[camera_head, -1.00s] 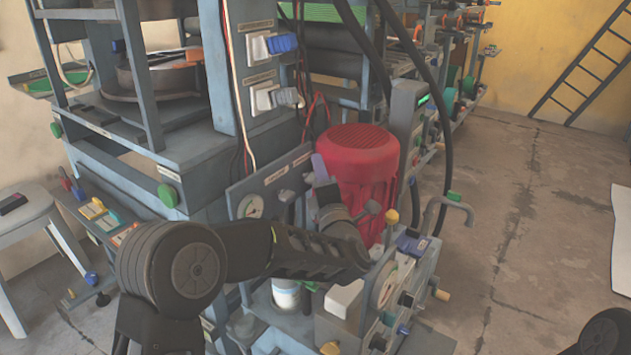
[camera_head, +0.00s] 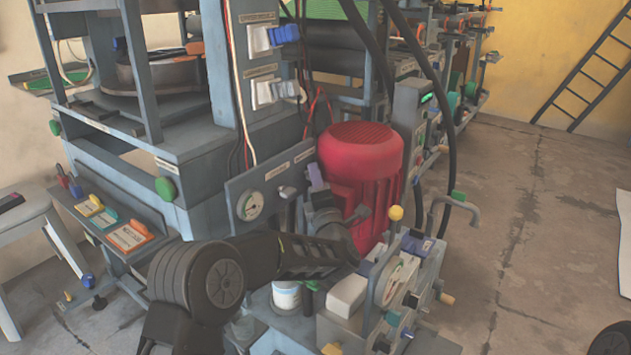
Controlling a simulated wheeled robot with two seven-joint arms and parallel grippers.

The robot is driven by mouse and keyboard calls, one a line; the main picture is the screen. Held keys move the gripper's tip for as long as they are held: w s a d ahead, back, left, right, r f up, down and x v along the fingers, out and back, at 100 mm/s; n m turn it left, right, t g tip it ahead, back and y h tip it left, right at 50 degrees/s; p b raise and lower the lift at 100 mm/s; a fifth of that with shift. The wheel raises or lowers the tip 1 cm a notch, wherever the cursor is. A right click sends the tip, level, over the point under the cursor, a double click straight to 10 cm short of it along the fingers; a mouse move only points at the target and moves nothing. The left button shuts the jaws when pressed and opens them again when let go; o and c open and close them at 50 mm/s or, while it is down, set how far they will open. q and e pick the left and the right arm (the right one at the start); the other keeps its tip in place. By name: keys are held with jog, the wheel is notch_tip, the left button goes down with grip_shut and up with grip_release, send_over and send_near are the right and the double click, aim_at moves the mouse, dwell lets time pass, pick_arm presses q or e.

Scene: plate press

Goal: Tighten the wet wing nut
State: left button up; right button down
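My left arm comes in from the lower left, its black forearm crossing in front of the press. My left gripper (camera_head: 322,197) appears as a grey shape in front of the red motor (camera_head: 361,160), beside a purple piece (camera_head: 315,176). Its fingertips are too small and overlapped to tell open from shut. I cannot pick out the wet wing nut for certain. Small grey knobs, one at the gauge panel (camera_head: 277,176) and one in front of the motor (camera_head: 363,212), are too small to identify. My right arm shows only as a dark joint at the lower right; its gripper is out of view.
A pump block with a dial (camera_head: 394,283), a yellow ball knob (camera_head: 395,213) and a curved grey pipe (camera_head: 455,205) stands right of the forearm. A white jar (camera_head: 286,296) sits below it. Black hoses hang behind.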

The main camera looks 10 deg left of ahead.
pick_arm(q)
jog(key=shift+w+a+r, duration=0.1)
jog(key=shift+w+a, duration=0.1)
jog(key=shift+w, duration=0.2)
jog(key=shift+c, duration=0.2)
grip_shut()
